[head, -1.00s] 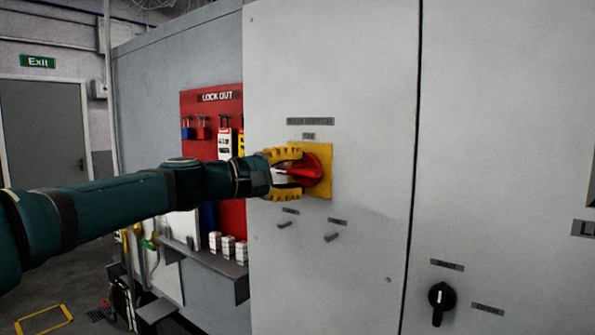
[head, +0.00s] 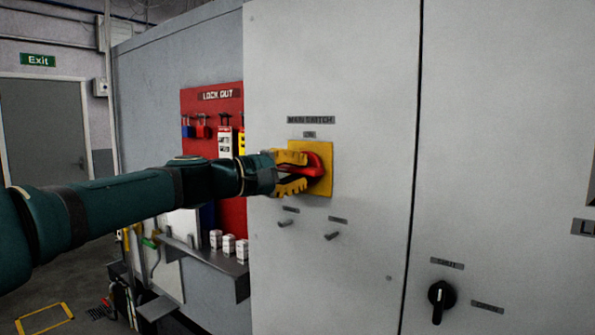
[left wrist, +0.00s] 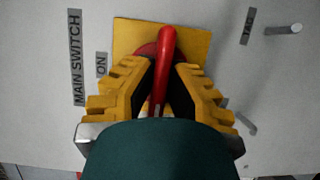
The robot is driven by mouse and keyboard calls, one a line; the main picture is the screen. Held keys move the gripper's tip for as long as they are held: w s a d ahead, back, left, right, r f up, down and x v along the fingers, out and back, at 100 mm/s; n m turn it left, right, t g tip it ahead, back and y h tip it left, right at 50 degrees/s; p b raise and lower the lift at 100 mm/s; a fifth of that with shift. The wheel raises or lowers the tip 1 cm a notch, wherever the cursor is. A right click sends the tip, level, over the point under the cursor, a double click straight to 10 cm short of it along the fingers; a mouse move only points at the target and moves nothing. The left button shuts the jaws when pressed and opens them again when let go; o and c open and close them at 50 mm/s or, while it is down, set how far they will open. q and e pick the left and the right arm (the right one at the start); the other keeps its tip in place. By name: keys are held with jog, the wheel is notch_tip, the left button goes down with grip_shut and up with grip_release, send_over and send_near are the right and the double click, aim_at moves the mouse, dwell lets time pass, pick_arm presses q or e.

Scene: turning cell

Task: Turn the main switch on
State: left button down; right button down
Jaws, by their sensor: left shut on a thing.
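The main switch is a red rotary handle (head: 313,167) on a yellow plate (head: 325,184), set in a light grey cabinet door. A label reading MAIN SWITCH (head: 311,120) and a small ON label (head: 309,134) sit above it. My left gripper (head: 294,171) is shut on the red handle, with its yellow fingers on either side. In the left wrist view the red handle (left wrist: 166,65) runs between the two fingers (left wrist: 163,90), and the ON label (left wrist: 102,65) is at the left. The fingers hide part of the handle. My right gripper is not in view.
Two small pegs (head: 331,236) stick out below the switch. A black knob (head: 440,296) is on the right door. A red lockout board (head: 229,205) with padlocks and a shelf (head: 222,268) with small boxes are left of the cabinet, near my arm.

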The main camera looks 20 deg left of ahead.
pick_arm(q)
jog(key=shift+r+m, duration=0.1)
jog(key=shift+m, duration=0.2)
jog(key=m+g+y, duration=0.1)
jog(key=m, duration=0.2)
jog(key=m+y+p, duration=0.1)
jog(key=m+y, duration=0.1)
jog(key=m, duration=0.1)
jog(key=shift+d+m, duration=0.1)
jog(key=shift+m, duration=0.2)
jog(key=m+y+p, duration=0.1)
jog(key=m+y, duration=0.1)
jog(key=m, duration=0.1)
jog(key=shift+m+y+p, duration=0.8)
jog(key=shift+m+y, duration=0.2)
jog(key=shift+m, duration=0.6)
